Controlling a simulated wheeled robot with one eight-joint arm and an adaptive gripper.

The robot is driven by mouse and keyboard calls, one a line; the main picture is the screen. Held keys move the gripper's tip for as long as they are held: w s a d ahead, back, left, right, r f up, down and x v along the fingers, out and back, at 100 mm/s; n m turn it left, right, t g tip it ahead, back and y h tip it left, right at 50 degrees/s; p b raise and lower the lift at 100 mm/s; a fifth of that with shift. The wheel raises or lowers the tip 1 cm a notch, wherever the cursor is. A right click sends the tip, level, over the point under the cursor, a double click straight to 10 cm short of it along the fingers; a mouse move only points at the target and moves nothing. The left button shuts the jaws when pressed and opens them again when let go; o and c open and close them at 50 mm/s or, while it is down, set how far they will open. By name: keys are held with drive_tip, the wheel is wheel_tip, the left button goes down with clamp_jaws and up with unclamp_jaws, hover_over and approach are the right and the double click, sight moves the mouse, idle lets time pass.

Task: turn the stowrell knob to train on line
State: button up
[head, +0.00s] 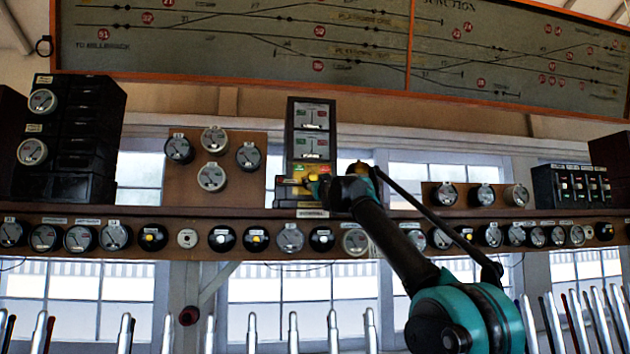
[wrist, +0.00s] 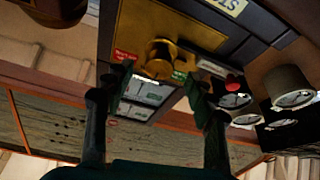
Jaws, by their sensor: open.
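The stowrell instrument (head: 311,135) is a tall dark block on the shelf, with two pale indicator windows above a brass lower part. A small label (head: 312,213) below it seems to read Stowrell. Its brass knob (wrist: 160,58) shows in the wrist view on a brass plate, between a red label (wrist: 124,56) and a green label (wrist: 179,76). I cannot tell which way the knob points. My gripper (wrist: 160,76) is open, with one dark finger to each side of the knob; contact cannot be told. In the head view my gripper (head: 318,188) hides part of the brass section.
A row of round dials and plungers (head: 222,239) runs along the shelf front. Dial panels (head: 212,150) stand left and right, and a black stacked unit (head: 92,125) is far left. A red button (wrist: 233,83) is near the right finger. Lever tops (head: 332,330) line the bottom.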

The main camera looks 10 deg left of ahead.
sight(314, 178)
drive_tip(key=shift+x, duration=1.6)
drive_tip(key=c, duration=1.2)
drive_tip(key=shift+o, duration=0.2)
